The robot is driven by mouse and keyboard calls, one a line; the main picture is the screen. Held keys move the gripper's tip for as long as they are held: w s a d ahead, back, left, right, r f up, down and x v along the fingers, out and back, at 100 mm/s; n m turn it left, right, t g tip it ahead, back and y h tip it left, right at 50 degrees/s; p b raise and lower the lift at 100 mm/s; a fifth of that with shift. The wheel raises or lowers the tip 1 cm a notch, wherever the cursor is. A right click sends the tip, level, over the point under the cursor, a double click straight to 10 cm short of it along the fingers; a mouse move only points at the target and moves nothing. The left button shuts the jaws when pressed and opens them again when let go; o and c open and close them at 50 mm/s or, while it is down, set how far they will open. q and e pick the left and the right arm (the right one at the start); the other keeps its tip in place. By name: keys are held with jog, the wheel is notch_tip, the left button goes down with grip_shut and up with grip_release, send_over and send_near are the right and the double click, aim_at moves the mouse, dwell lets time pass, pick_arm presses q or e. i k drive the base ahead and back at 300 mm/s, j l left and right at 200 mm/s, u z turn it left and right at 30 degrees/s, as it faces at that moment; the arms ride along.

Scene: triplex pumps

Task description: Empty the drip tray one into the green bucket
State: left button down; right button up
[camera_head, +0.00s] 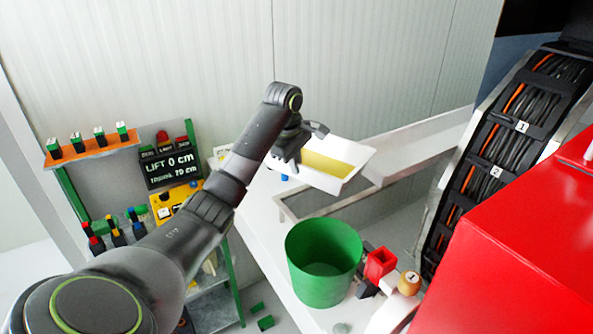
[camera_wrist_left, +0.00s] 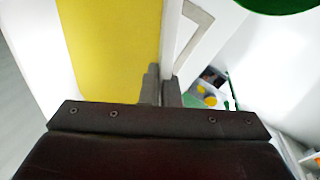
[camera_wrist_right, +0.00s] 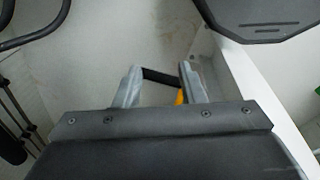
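A white drip tray (camera_head: 357,153) with yellow liquid in it is at the upper middle of the head view. Its yellow contents fill the upper left of the left wrist view, beside its white wall (camera_wrist_left: 171,40). My left gripper (camera_head: 287,163) is at the tray's left side. In the left wrist view its fingers (camera_wrist_left: 161,88) are close together, with the tray wall between them. The green bucket (camera_head: 310,285) stands upright in front of the tray, apart from it. No liquid shows in it. My right gripper (camera_wrist_right: 158,88) is open, and nothing is seen held in it.
A red block (camera_head: 380,263) and a wooden knob (camera_head: 408,283) are right of the bucket. A large red machine (camera_head: 530,260) and a cable chain (camera_head: 500,150) fill the right side. A tool rack (camera_head: 95,148) with a lift display (camera_head: 170,168) stands at left.

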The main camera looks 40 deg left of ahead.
aim_at(324, 254)
jog(key=k+j, duration=0.3)
jog(key=k, duration=0.15)
jog(key=k+j, duration=0.3)
jog(key=k, duration=0.15)
